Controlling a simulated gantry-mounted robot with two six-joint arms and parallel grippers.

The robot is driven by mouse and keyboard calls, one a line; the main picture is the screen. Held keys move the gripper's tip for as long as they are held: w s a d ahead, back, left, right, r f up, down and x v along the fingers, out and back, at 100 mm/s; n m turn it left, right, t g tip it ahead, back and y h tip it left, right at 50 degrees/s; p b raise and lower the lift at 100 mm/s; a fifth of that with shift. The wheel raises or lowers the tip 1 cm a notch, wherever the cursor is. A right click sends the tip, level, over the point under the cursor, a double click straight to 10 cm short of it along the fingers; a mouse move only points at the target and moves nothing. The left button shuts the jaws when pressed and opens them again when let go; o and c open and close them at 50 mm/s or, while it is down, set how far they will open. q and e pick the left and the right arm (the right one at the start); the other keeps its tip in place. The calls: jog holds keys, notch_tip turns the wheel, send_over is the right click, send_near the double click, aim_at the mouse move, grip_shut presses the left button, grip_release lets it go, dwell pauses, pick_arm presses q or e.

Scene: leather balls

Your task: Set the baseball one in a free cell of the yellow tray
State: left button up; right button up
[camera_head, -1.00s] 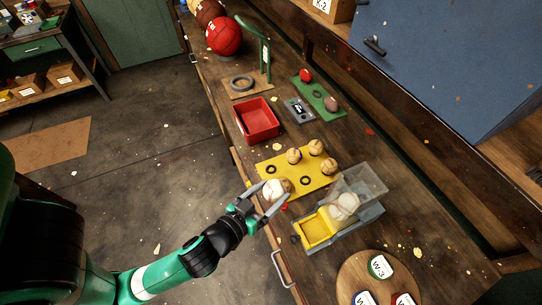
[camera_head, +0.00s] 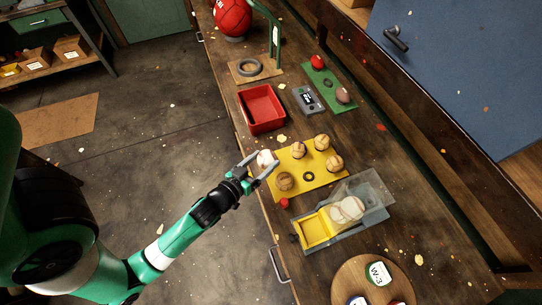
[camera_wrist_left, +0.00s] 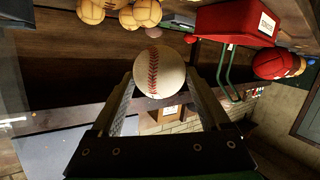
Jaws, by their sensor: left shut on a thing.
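The white baseball (camera_head: 265,158) is between the fingers of my left gripper (camera_head: 259,165), at the left corner of the yellow tray (camera_head: 318,181). In the left wrist view the baseball (camera_wrist_left: 159,72), with red stitching, sits between both fingertips. I cannot tell whether it touches the tray. A dark ring marks an empty cell (camera_head: 309,176) at the near edge. The tray's left corner is partly hidden by the baseball and fingers. My right gripper is not in view.
A red bin (camera_head: 262,107) stands beyond the tray. A clear-lidded dispenser with a yellow compartment (camera_head: 315,230) stands on the near side, and a small red item (camera_head: 284,202) lies between. A green board (camera_head: 328,88) lies farther back. The bench edge is left of the tray.

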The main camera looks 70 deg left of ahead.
pick_arm(q)
jog(key=w+a+f, duration=0.1)
jog(key=f, duration=0.1)
jog(key=w+a+f+b, duration=0.1)
jog(key=f, duration=0.1)
jog(key=w+a+f, duration=0.1)
jog(key=w+a, duration=0.1)
jog(key=shift+a+f+b, duration=0.1)
jog(key=shift+f+b, duration=0.25)
jog(key=shift+f, duration=0.05)
jog(key=shift+w+a+f+b, duration=0.15)
jog(key=shift+f+b, duration=0.35)
jog(key=shift+f, duration=0.5)
jog(key=shift+w+a+f+b, duration=0.1)
jog(key=shift+f+b, duration=0.4)
jog(key=shift+f, duration=0.45)
jog(key=shift+f, duration=0.2)
jog(key=o, duration=1.3)
jog(key=shift+r, duration=0.3)
jog(key=v, duration=1.2)
jog(key=shift+f, duration=0.15)
